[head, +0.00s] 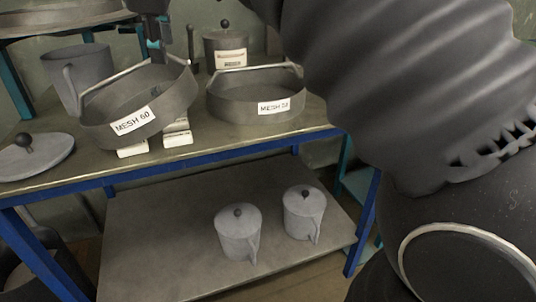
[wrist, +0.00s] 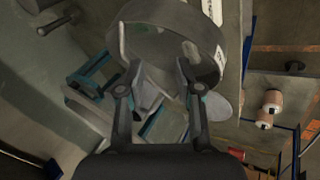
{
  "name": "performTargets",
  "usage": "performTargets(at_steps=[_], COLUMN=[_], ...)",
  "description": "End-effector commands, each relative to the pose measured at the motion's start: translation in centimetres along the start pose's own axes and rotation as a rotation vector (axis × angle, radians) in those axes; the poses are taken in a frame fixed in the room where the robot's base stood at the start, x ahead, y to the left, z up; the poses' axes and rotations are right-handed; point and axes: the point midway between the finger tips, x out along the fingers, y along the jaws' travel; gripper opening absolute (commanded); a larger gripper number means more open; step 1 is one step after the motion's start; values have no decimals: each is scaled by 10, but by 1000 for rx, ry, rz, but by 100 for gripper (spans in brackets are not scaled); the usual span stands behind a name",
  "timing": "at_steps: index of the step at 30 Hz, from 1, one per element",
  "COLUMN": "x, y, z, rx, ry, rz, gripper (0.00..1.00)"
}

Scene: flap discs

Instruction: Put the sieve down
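The sieve labelled MESH 60 (head: 150,105) is a dark round pan with a bar handle over its top. It looks tilted, lower at the left, over white blocks (head: 177,138) on the table; whether it touches them I cannot tell. My gripper (head: 155,55) is at the handle from above. In the wrist view my gripper (wrist: 160,64) has its two fingertips apart, in front of the sieve's ring (wrist: 205,38). No contact with the handle shows clearly there.
A second labelled sieve (head: 255,105) stands close on the right. A lidded pot (head: 225,45) is behind, and a grey jug (head: 85,70) and a round lid (head: 38,160) are at the left. Two lidded jugs (head: 238,238) stand on the lower shelf (head: 165,240).

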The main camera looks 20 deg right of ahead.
Motion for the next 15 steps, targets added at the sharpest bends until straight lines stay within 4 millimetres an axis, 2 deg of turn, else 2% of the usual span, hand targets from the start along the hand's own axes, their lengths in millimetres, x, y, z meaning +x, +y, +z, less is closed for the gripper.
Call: performTargets(at_steps=[1, 8, 15], x=[6, 49, 101], y=[-11, -71, -156], z=[18, 85, 152], rx=[68, 407, 785], ry=[-4, -12, -26], rz=[-5, -31, -49], gripper=[35, 35, 35])
